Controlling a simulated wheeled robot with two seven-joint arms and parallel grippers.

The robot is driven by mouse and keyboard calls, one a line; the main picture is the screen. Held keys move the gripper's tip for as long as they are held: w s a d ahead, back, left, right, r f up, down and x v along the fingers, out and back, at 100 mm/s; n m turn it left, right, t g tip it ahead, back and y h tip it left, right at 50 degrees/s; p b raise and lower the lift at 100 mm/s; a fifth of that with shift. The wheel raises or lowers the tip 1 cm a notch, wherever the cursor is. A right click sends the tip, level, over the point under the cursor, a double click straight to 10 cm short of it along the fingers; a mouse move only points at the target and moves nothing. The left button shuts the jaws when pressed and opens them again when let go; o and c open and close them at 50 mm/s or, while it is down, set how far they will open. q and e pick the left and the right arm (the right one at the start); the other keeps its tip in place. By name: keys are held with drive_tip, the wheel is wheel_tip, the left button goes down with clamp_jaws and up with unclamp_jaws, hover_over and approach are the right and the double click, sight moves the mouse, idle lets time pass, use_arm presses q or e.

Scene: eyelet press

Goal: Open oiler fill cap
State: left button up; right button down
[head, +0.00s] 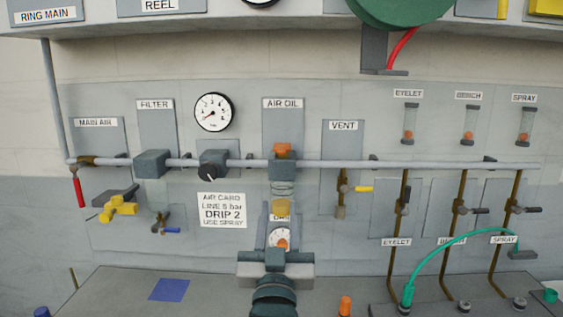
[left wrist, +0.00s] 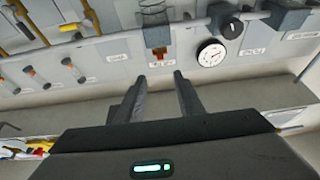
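The oiler (head: 283,188) hangs under the pipe below the AIR OIL label, with a clear bowl and amber at its bottom. Its orange fill cap (head: 283,151) sits on top, above the pipe. The wrist view appears upside down; there the cap (left wrist: 158,37) shows just beyond my fingers, near its label. My left gripper (head: 281,212) is in front of the panel, below the cap and near the bowl in the head view. Its two fingers (left wrist: 161,78) are apart with nothing between them. My right gripper is not in view.
A pressure gauge (head: 213,112) and black regulator knob (head: 211,170) are left of the oiler. The vent valve (head: 342,190) is at right. A green hose (head: 440,250) arches at right. An orange-topped post (head: 345,305) stands on the bench.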

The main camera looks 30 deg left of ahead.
sight(282, 153)
use_arm(q)
drive_tip(key=p+x, duration=0.5)
drive_tip(key=x, duration=1)
drive_tip(key=shift+w+a+r, duration=0.1)
drive_tip(key=shift+a, duration=0.05)
drive_tip(key=shift+w+a+r, duration=0.2)
drive_tip(key=shift+w+a, duration=0.2)
drive_tip(key=shift+w, duration=0.2)
clamp_jaws()
